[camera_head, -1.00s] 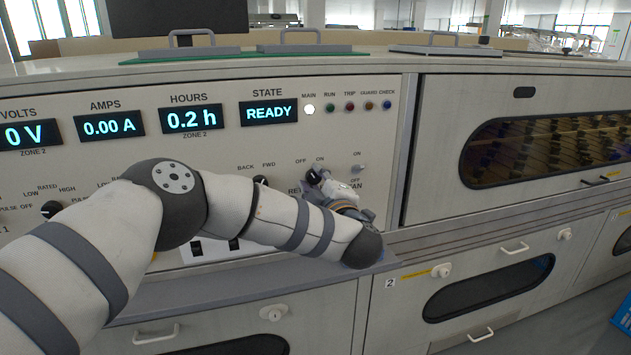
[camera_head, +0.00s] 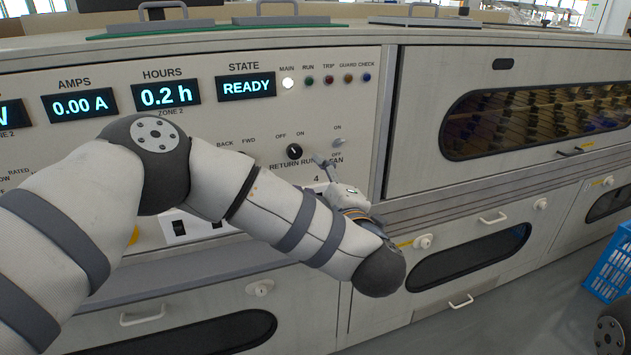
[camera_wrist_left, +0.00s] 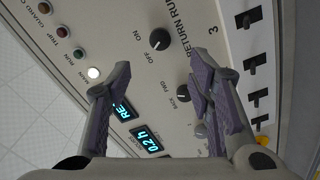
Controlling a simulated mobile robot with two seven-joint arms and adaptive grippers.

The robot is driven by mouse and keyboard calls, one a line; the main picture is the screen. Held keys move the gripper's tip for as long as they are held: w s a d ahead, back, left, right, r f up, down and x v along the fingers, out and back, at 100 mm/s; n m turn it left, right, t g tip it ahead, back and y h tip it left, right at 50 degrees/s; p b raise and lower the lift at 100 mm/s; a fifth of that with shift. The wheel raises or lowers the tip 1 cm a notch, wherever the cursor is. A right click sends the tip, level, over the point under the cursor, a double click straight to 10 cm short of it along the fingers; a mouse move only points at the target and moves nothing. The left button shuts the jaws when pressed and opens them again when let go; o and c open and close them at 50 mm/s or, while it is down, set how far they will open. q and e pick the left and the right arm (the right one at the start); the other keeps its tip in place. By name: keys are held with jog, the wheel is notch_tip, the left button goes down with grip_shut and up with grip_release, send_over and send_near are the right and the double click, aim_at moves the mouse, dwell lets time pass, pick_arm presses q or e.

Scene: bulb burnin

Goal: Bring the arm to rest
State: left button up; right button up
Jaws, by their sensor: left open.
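My left arm (camera_head: 280,215) reaches from the left across the front of a control panel. My left gripper (camera_head: 322,163) is small and partly hidden by its own wrist in the head view. It hovers just right of and below the black OFF/ON knob (camera_head: 294,151), with a visible gap. In the left wrist view my left gripper (camera_wrist_left: 155,88) has its two fingers wide apart with nothing between them. The panel and the black OFF/ON knob (camera_wrist_left: 159,39) lie beyond the fingertips. My right gripper is not in view.
The state display (camera_head: 246,87) reads READY and the white MAIN lamp (camera_head: 288,83) is lit. A ledge (camera_head: 190,268) runs under the panel. A windowed cabinet door (camera_head: 430,110) is to the right. A blue crate (camera_head: 612,262) stands on open floor at far right.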

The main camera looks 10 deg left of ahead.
pick_arm(q)
jog(key=shift+s+d, duration=0.4)
jog(key=shift+s, duration=0.2)
